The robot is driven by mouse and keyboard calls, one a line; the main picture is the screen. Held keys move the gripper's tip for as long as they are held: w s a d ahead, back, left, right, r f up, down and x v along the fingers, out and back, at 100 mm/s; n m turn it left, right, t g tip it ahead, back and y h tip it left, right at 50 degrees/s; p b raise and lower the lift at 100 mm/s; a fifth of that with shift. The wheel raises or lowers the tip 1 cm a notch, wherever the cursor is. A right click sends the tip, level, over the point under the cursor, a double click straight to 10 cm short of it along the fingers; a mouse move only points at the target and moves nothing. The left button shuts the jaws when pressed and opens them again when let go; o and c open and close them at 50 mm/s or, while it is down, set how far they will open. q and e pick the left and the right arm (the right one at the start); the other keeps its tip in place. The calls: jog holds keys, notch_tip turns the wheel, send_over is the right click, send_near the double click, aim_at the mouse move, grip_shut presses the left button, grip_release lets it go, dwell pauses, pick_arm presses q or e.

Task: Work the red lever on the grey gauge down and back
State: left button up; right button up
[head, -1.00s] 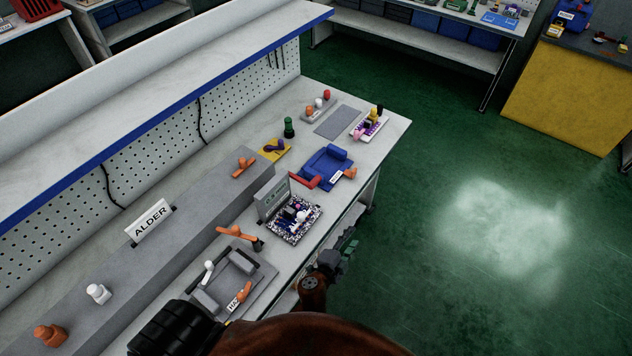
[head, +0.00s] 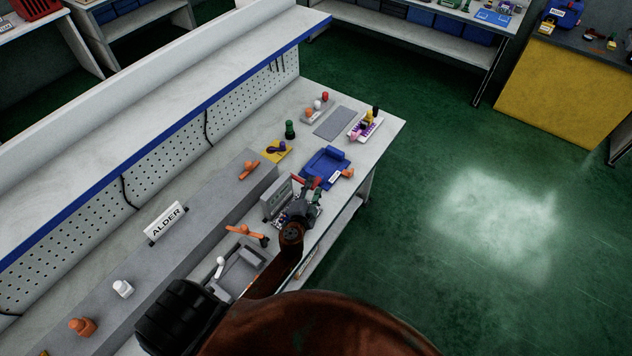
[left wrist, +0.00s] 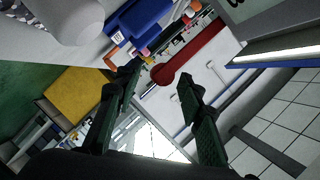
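The grey gauge (head: 275,199) is a box with a pale label on its face, standing on the bench in the head view. The red lever (head: 309,182) shows beside the gauge and the blue fixture; my gripper partly covers that spot. In the left wrist view the red lever (left wrist: 193,52) is a long bar with a round end, seen beyond and between my fingertips. My left gripper (head: 311,191) is over the bench by the gauge, and its fingers (left wrist: 158,78) are apart with nothing between them. Contact with the lever cannot be told. My right gripper is not in view.
The blue fixture (head: 326,165) stands just beyond the gauge. An orange lever (head: 246,232) and a grey fixture (head: 239,272) lie on the near side. A grey ledge (head: 205,213) with the ALDER sign (head: 165,222) runs behind. The floor at right is clear.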

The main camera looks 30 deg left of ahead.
pick_arm(q)
jog(key=shift+x, duration=1.65)
grip_shut()
